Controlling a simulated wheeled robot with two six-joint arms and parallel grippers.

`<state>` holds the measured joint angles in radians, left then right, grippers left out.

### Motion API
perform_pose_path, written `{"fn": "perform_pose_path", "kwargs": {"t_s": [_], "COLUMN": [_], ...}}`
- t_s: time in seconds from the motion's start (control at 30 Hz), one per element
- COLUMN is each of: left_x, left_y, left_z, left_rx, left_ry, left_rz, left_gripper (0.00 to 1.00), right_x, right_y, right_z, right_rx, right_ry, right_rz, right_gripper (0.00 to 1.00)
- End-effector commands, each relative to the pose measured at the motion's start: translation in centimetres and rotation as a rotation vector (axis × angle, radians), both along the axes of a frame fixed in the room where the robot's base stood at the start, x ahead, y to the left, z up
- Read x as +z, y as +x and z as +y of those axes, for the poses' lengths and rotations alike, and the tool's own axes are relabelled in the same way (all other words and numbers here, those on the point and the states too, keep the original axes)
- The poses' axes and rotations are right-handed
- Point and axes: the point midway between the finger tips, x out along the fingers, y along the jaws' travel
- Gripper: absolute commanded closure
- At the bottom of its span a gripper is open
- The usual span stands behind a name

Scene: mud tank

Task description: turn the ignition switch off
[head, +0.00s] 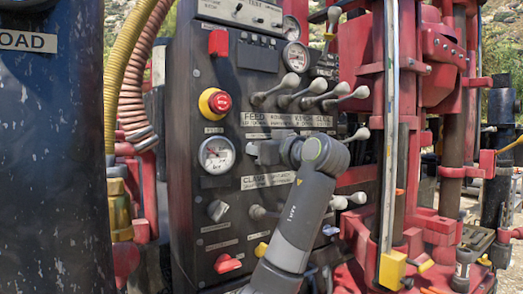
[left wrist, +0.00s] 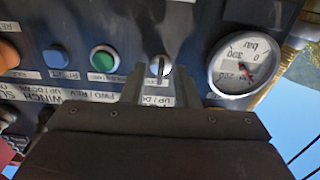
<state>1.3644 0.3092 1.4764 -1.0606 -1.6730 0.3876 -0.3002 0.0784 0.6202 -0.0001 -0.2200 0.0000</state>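A small round silver switch with a dark upright bar (left wrist: 160,66) sits on the dark panel in the left wrist view, between a green button and a pressure gauge. I take it for the ignition switch; I cannot read a label naming it. My left gripper (left wrist: 159,84) is open, its two grey fingers pointing at the panel on either side of the switch in the picture. I cannot tell whether they touch it. In the head view my left gripper (head: 265,152) is at the panel, right of the gauge, and hides the switch. My right gripper is not in view.
The dark control panel (head: 190,110) carries a red emergency button (head: 215,103), a gauge (head: 216,155), several levers (head: 315,88) above my gripper and a knob (head: 217,210) at lower left. The left wrist view shows a green button (left wrist: 105,58) and a blue button (left wrist: 56,57).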

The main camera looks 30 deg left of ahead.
Motion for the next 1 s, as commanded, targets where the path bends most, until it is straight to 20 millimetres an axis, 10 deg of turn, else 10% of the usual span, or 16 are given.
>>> {"fn": "perform_pose_path", "kwargs": {"t_s": [0.37,1.0], "left_x": [-0.1,-0.1], "left_y": [-0.4,-5.8], "left_z": [-1.2,-14.2], "left_rx": [-0.004,-0.004], "left_ry": [0.002,0.000], "left_rz": [-0.001,0.000], "left_gripper": [0.73,0.73], "right_x": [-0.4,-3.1], "right_y": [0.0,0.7], "right_z": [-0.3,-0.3], "right_rx": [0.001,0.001], "right_ry": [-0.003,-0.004], "right_rz": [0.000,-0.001], "right_gripper": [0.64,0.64]}}
